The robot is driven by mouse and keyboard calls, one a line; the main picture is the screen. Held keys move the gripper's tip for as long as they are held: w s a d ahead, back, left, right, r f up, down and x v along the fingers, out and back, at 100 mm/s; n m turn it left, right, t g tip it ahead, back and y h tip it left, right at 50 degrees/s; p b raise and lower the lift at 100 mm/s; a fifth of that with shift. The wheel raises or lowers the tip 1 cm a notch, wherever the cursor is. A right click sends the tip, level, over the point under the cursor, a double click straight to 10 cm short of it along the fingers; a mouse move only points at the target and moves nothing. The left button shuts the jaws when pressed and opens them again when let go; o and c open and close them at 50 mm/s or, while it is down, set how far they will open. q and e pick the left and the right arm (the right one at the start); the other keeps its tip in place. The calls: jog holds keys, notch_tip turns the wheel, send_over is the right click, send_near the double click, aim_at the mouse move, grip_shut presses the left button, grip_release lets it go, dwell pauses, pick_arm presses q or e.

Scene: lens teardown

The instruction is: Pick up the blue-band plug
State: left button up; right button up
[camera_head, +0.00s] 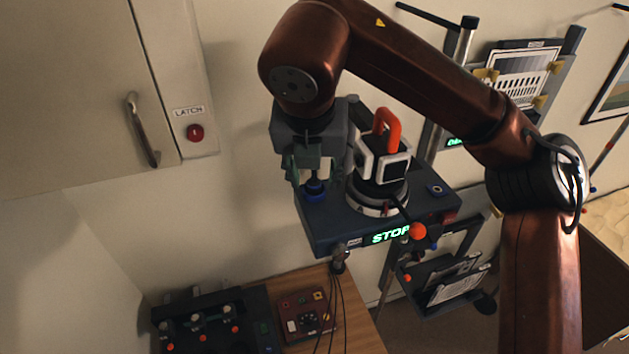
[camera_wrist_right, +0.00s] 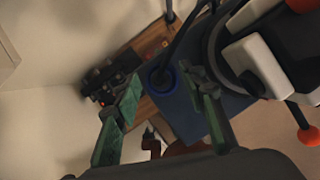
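The blue-band plug (camera_head: 315,187) stands on the left part of a dark blue deck, directly below my right gripper (camera_head: 308,172) in the head view. In the right wrist view a blue ring (camera_wrist_right: 162,79) with a dark centre lies between the two green fingertips. My right gripper (camera_wrist_right: 163,85) is open, with a clear gap on both sides of the ring. I cannot tell whether the fingers are level with the plug or just above it. My left gripper is not in view.
A white device with an orange handle (camera_head: 388,128) stands on a round mount close to the right of my gripper. The deck (camera_head: 330,232) has a green STOP display (camera_head: 391,234). A wooden table (camera_head: 360,328) with dark equipment (camera_head: 215,325) is below. A cabinet (camera_head: 70,90) is left.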

jog(key=shift+d+f, duration=0.1)
jog(key=shift+s, duration=0.1)
jog(key=shift+c, duration=0.8)
jog(key=c, duration=0.9)
jog(key=shift+o, duration=0.2)
notch_tip(320, 180, up, 9)
notch_tip(320, 180, up, 9)
jog(key=p, duration=0.1)
send_over(314, 182)
